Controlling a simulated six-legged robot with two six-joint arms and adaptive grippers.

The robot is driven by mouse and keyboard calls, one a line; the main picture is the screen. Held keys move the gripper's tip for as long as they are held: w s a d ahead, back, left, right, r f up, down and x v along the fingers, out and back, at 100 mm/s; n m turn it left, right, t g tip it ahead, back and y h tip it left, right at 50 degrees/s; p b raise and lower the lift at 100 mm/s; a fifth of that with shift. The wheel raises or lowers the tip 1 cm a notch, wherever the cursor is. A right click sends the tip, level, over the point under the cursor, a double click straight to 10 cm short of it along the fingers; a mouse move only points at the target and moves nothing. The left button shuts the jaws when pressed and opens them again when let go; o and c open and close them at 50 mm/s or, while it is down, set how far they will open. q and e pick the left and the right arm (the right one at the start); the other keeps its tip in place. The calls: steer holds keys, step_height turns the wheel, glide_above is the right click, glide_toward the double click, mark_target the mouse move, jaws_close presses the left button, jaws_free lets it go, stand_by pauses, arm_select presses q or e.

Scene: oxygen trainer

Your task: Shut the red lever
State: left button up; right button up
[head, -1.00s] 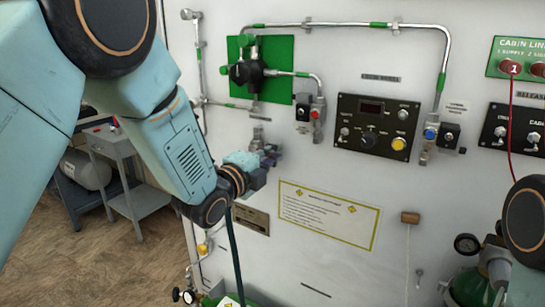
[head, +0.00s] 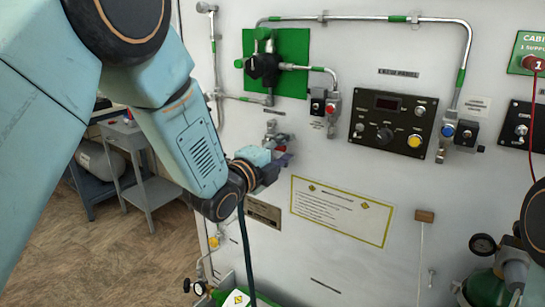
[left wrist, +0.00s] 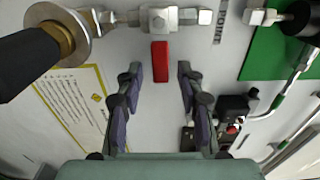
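The red lever (left wrist: 160,62) shows in the left wrist view. It points from a silver valve body (left wrist: 159,20) toward my palm. My left gripper (left wrist: 160,72) is open, with one fingertip on each side of the lever and a gap on both sides. The fingertips look apart from it, but the depth is hard to judge. In the head view my left gripper (head: 279,164) is close to the wall panel, just below the valve fittings (head: 274,137). My right gripper is not in view; only part of that arm shows at the right edge.
A green plate with a black regulator (head: 263,67) and metal pipes sits above the valve. A black control box (head: 392,121) is to the right. A yellow-bordered notice (head: 342,211) is below. A grey cart (head: 137,170) stands at the left.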

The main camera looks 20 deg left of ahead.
arm_select(q)
steer(key=v, duration=1.1)
steer(key=shift+s, duration=0.25)
steer(key=shift+r, duration=0.1)
steer(key=shift+a, duration=0.1)
steer(key=s+a+f+n+g+y, duration=0.1)
steer(key=s+f+n+g+y, duration=0.15)
steer(key=f+n, duration=0.45)
steer(key=s+a+f+n+g+y+b, duration=0.1)
steer(key=s+f+n+g, duration=0.2)
steer(key=f+n, duration=0.35)
steer(key=s+a+f+n+g+y, duration=0.1)
steer(key=s+a+f+n+g, duration=0.2)
steer(key=f, duration=0.7)
steer(key=s+f+n+g+y+b, duration=0.1)
steer(key=s+f+n+g, duration=0.2)
steer(key=s+f, duration=0.7)
steer(key=s+f+n+g+b, duration=0.2)
steer(key=s+f+g, duration=0.3)
steer(key=s+f, duration=0.5)
steer(key=s+n, duration=0.1)
steer(key=s, duration=0.6)
steer(key=shift+y, duration=0.35)
